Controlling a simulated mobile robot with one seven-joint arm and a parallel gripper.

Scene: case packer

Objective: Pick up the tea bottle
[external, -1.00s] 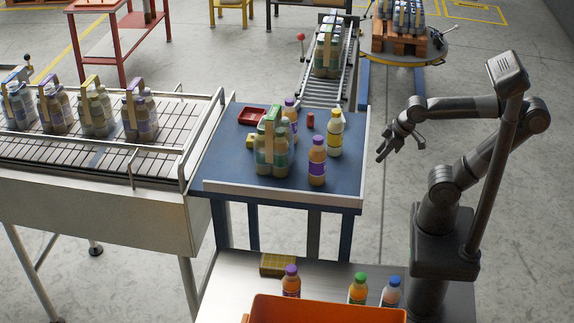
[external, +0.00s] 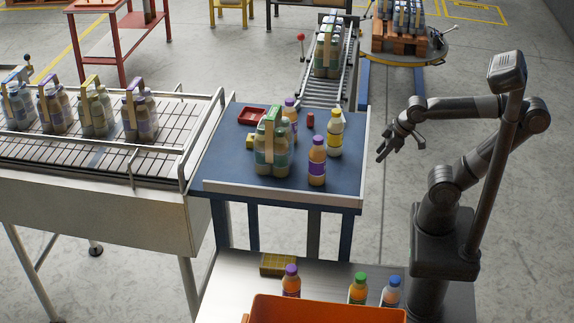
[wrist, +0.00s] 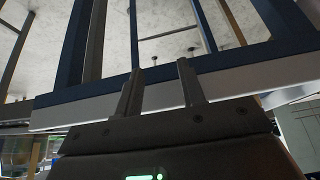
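Single bottles stand on the blue table: one with a yellow cap (external: 335,134), one with a purple cap and purple label (external: 317,163), and another purple-capped bottle (external: 291,118) partly behind a carried multipack (external: 268,150). Lower down are a purple-capped bottle (external: 291,282), a green-capped orange bottle (external: 357,290) and a blue-capped bottle (external: 390,293). The labels are too small to tell which is the tea bottle. My gripper (external: 383,153) is off the table's right edge, apart from every bottle.
The blue table's front rim (external: 280,195) lies left of my gripper; a red tray (external: 252,116) sits on the table. A conveyor (external: 60,165) with multipacks adjoins on the left. An orange crate (external: 325,310) is in front.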

